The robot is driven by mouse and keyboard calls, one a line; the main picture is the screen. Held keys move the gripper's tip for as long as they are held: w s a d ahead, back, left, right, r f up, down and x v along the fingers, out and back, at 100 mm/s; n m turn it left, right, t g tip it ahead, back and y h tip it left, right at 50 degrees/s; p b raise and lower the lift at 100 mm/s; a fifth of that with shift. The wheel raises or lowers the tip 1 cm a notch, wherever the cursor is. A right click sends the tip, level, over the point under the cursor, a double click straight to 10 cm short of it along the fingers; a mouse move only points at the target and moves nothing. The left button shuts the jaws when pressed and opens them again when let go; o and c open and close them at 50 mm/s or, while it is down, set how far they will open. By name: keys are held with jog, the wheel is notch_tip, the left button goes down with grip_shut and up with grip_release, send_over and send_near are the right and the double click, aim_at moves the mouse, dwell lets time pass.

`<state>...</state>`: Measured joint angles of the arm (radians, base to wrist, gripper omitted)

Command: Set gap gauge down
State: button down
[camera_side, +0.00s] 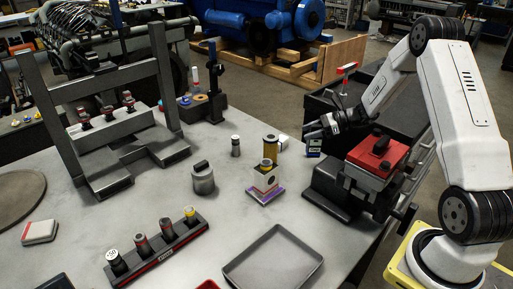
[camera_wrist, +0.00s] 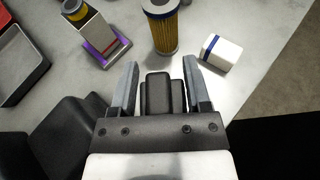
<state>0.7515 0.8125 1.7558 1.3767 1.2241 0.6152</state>
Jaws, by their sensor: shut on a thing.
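My gripper (camera_side: 318,134) is at the right of the bench, above the surface beside the vise. The gauge's lower side is hidden there. I cannot tell its exact height over the bench.
A yellow filter (camera_wrist: 166,32) stands just ahead, with a white box with a blue stripe (camera_wrist: 221,53) to its right. A pale block on a purple base (camera_side: 264,184) is near. The vise (camera_side: 330,190) with a red-topped part (camera_side: 378,152) stands close. An empty tray (camera_side: 272,260) lies in front.

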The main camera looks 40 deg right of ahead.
aim_at(308, 142)
jog(key=shift+f, duration=2.05)
jog(key=shift+f, duration=0.15)
jog(key=shift+c, duration=0.2)
grip_release()
jog(key=shift+s+d, duration=0.1)
jog(key=v, duration=1.1)
jog(key=shift+s+d+r, duration=0.2)
jog(key=shift+s+d, duration=0.05)
jog(key=shift+s, duration=0.05)
